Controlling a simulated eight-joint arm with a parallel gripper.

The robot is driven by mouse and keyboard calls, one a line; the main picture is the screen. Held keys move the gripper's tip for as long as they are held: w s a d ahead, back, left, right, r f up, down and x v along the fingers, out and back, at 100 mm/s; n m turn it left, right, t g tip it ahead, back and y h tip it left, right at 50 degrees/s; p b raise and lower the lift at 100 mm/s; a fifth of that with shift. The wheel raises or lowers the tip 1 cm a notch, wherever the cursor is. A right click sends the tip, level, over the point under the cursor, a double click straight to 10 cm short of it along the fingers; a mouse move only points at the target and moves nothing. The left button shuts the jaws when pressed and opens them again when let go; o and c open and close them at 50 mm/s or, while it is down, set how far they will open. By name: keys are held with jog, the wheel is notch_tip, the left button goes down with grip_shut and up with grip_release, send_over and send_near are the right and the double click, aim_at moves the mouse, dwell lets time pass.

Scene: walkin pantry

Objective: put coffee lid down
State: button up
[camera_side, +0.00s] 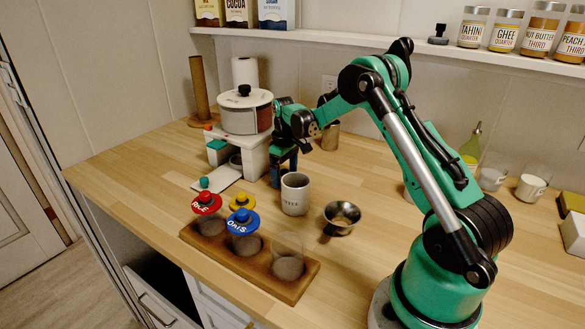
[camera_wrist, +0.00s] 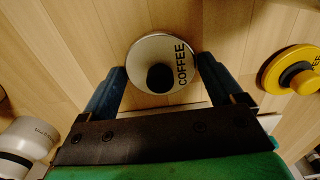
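The coffee lid (camera_wrist: 152,52) is a pale disc with a black knob and the word COFFEE. It lies between the fingertips of my gripper (camera_wrist: 163,72) in the wrist view, with a finger against each side of its rim. My gripper (camera_side: 284,168) points down behind the grey mug, low over the counter. The lid cannot be made out in the side view. Wood shows around it in the wrist view; whether it touches the counter I cannot tell.
A mug (camera_side: 295,197) stands just in front of my gripper, and a steel funnel (camera_side: 342,217) to its right. A white stand (camera_side: 252,158) is close on the left. A yellow lid (camera_side: 242,201), red lid (camera_side: 206,203) and blue lid (camera_side: 243,222) are near the wooden jar rack (camera_side: 300,286).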

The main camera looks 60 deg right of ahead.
aim_at(285, 170)
jog(key=shift+o, duration=0.3)
notch_tip(285, 170, up, 11)
jog(key=s+a+r+t, duration=0.1)
jog(key=a+r+t, duration=0.1)
jog(key=a+r, duration=0.4)
jog(key=s+a+f+t, duration=0.2)
jog(key=s+a, duration=0.3)
jog(key=a, duration=0.2)
jog(key=s+a+f+t, duration=0.1)
jog(key=s+a+t, duration=0.2)
jog(key=s+a, duration=0.2)
jog(key=a, duration=0.3)
jog(key=shift+s+f, duration=0.15)
jog(key=shift+f, duration=0.2)
